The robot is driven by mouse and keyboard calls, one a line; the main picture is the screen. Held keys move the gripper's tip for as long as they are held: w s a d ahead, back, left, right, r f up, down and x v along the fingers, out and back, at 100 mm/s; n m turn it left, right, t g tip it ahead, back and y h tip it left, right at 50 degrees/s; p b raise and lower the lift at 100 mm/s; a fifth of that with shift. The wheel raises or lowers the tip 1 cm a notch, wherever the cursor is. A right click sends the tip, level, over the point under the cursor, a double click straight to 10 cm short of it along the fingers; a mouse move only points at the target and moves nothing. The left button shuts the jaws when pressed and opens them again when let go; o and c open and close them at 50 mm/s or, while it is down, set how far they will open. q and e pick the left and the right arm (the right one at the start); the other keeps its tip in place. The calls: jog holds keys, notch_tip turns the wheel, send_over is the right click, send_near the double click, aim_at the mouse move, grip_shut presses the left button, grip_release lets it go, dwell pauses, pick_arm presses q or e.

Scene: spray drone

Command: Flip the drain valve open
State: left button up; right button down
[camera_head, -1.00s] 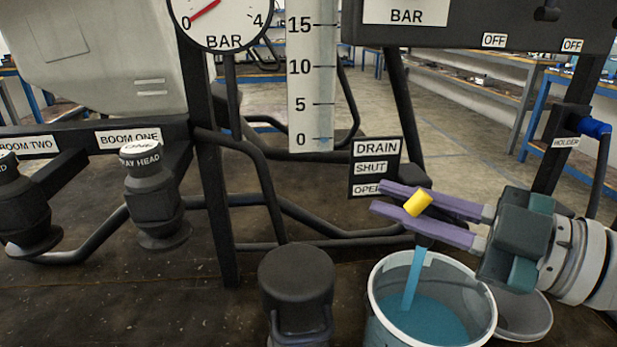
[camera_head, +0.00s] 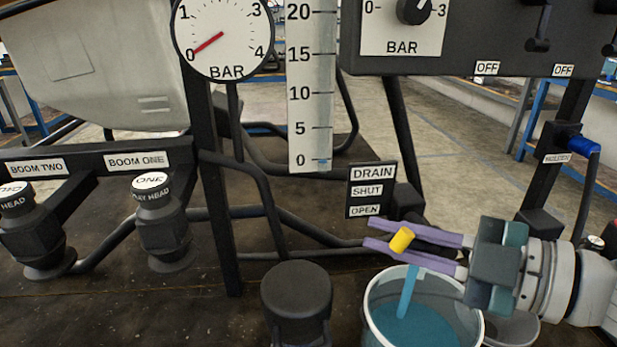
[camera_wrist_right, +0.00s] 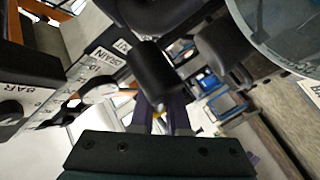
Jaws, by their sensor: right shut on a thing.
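The drain valve's yellow lever (camera_head: 401,240) sits between the two purple fingers of my right gripper (camera_head: 390,236), which is shut on it. Blue liquid (camera_head: 408,290) runs down in a stream below the lever. A bucket (camera_head: 474,328) under it holds blue liquid. The sign (camera_head: 371,190) reading DRAIN, SHUT, OPEN stands just above and left of the gripper. In the right wrist view, the purple fingers (camera_wrist_right: 163,118) point at a dark cylinder (camera_wrist_right: 158,75), and only a small bit of yellow shows between them. My left gripper is not in view.
A black capped cylinder (camera_head: 296,290) stands left of the bucket. Black pipes run behind the gripper. Two spray heads (camera_head: 160,220) are at the left. A clear level tube (camera_head: 311,110) and a gauge (camera_head: 222,38) hang above. A blue-handled holder (camera_head: 575,143) is at the right.

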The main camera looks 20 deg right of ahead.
jog(key=f+n+g+h+p, duration=0.1)
jog(key=n+g+h+p, duration=0.1)
jog(key=p, duration=0.4)
jog(key=shift+f+h, duration=0.2)
jog(key=shift+h, duration=0.1)
jog(key=shift+f+n+h+p, duration=0.3)
jog(key=shift+f+n+p, duration=0.15)
jog(key=shift+p, duration=0.5)
jog(key=shift+f, duration=0.1)
jog(key=c, duration=0.9)
grip_release()
jog(key=p+v, duration=0.1)
jog(key=v, duration=0.9)
jog(key=shift+w+r, duration=0.1)
jog(key=shift+r, duration=0.1)
